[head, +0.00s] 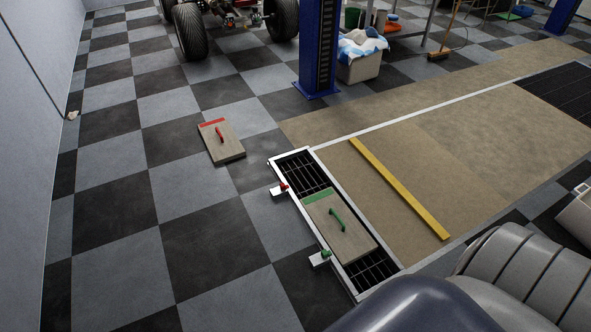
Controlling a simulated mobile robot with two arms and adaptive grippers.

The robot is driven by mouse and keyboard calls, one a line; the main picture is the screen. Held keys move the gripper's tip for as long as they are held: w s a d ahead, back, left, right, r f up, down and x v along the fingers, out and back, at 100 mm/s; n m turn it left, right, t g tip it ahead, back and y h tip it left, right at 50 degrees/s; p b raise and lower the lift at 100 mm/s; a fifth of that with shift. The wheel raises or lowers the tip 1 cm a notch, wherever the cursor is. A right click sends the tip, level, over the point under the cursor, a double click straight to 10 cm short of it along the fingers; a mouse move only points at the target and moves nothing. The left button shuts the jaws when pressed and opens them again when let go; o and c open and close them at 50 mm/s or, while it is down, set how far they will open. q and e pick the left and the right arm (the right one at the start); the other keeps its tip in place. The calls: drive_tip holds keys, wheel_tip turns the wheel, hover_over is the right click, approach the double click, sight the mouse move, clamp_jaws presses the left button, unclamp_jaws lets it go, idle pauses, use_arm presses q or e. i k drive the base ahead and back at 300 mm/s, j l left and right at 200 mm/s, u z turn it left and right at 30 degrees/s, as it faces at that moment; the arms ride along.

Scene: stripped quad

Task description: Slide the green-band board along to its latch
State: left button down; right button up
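The green-band board (350,245) is a grey-brown panel with a green strip at its far end and a green handle (337,220). It lies in a white-framed channel (296,153) over a dark grating, with grating bare at both ends. A green latch (326,253) sits on a white bracket at the channel's left side, beside the board. A red latch (284,187) sits on another bracket farther up that side. The red-band board (223,146), with a red handle, lies on the floor left of the channel. Neither gripper shows.
A yellow bar (398,188) lies on the tan floor right of the channel. A blue post (319,50) and a grey bin (360,66) with cloths stand at the back. A wheeled vehicle frame (229,22) is at the back left. Checkered floor left of the channel is mostly clear.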

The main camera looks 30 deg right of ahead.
sight(349, 242)
drive_tip(key=i+j+z, duration=0.2)
drive_tip(key=i, duration=0.25)
drive_tip(key=i+z, duration=0.2)
drive_tip(key=i, duration=0.25)
drive_tip(key=i+j+z, duration=0.3)
drive_tip(key=i+z, duration=0.15)
drive_tip(key=z, duration=0.15)
drive_tip(key=i+j+z, duration=0.15)
drive_tip(key=z, duration=0.25)
drive_tip(key=i+j+z, duration=0.2)
drive_tip(key=z, duration=0.2)
drive_tip(key=i+j+z, duration=0.15)
drive_tip(key=j+z, duration=0.25)
drive_tip(key=i+j+z, duration=0.15)
drive_tip(key=z, duration=0.3)
